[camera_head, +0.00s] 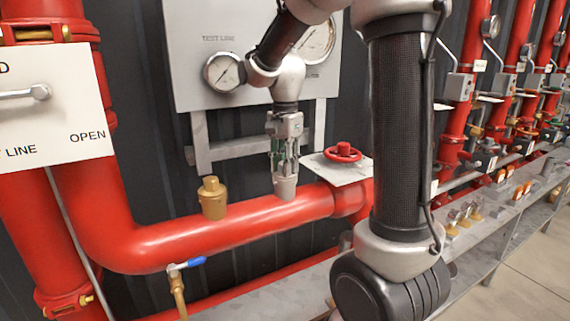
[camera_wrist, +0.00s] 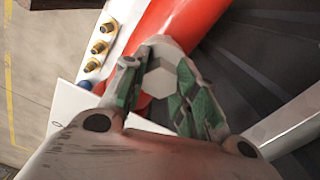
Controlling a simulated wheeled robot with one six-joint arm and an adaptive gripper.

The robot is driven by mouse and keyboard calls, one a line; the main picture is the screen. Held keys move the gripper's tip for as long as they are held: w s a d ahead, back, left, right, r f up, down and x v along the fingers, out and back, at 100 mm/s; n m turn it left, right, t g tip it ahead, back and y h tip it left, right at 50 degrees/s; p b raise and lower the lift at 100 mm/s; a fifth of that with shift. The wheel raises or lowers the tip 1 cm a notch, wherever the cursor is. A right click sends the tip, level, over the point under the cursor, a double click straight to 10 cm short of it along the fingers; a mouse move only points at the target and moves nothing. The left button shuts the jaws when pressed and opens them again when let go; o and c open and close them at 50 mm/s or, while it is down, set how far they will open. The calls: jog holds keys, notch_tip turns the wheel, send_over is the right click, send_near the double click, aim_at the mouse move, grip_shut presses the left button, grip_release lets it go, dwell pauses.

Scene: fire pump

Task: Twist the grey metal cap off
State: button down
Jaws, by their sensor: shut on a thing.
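The grey metal cap (camera_head: 286,187) sits on top of the red horizontal pipe (camera_head: 215,234) in the head view. My gripper (camera_head: 284,166) points straight down over it, with its fingers around the cap's upper part. In the wrist view the cap (camera_wrist: 162,82) shows a hexagonal top between the two green-padded fingers of my gripper (camera_wrist: 160,78). The gripper is shut on the cap. The cap's lower edge meets the pipe; its thread is hidden.
A brass fitting (camera_head: 212,197) stands on the pipe to the left. A red handwheel (camera_head: 342,152) on a white plate is to the right. A blue-handled valve (camera_head: 187,264) hangs below. A gauge panel (camera_head: 250,70) is behind my arm.

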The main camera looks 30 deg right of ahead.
jog(key=shift+s+f, duration=0.1)
jog(key=shift+n, duration=0.9)
jog(key=shift+r, duration=3.1)
